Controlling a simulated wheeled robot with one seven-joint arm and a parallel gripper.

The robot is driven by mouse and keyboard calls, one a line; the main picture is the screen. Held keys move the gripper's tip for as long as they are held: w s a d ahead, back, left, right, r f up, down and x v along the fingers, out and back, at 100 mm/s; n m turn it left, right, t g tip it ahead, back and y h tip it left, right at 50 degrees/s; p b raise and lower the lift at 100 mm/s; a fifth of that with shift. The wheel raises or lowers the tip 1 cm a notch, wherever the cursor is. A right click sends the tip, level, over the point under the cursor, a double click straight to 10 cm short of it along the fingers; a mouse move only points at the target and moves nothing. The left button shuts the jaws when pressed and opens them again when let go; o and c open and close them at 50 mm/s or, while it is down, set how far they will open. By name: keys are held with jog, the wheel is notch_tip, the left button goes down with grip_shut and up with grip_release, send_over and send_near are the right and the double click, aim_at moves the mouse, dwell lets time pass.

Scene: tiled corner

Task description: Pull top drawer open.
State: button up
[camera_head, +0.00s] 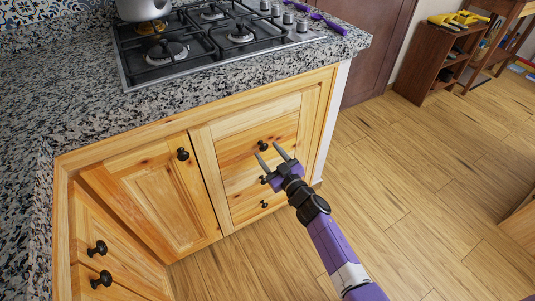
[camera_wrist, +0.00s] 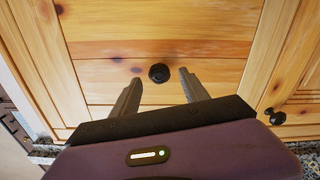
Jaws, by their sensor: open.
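The top drawer (camera_head: 240,137) is the upper part of a light wooden cabinet front below the counter. It looks flush with the front. Its round black knob (camera_head: 263,146) shows near my fingertips. My gripper (camera_head: 265,149) is open and empty, reaching toward this knob. In the wrist view, the knob (camera_wrist: 158,72) lies between the two grey fingertips of my gripper (camera_wrist: 159,76), with a gap on each side. I cannot tell how far the fingertips are from the drawer face.
A wooden cabinet door (camera_head: 150,190) with its own black knob (camera_head: 183,154) is left of the drawers. A granite counter (camera_head: 85,120) with a gas stove (camera_head: 205,40) overhangs above. A dark shelf (camera_head: 430,75) stands at the back right. The wooden floor (camera_head: 430,190) at right is clear.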

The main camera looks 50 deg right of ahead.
jog(key=shift+w+d, duration=0.15)
jog(key=shift+w, duration=0.35)
grip_shut()
dwell(1.2)
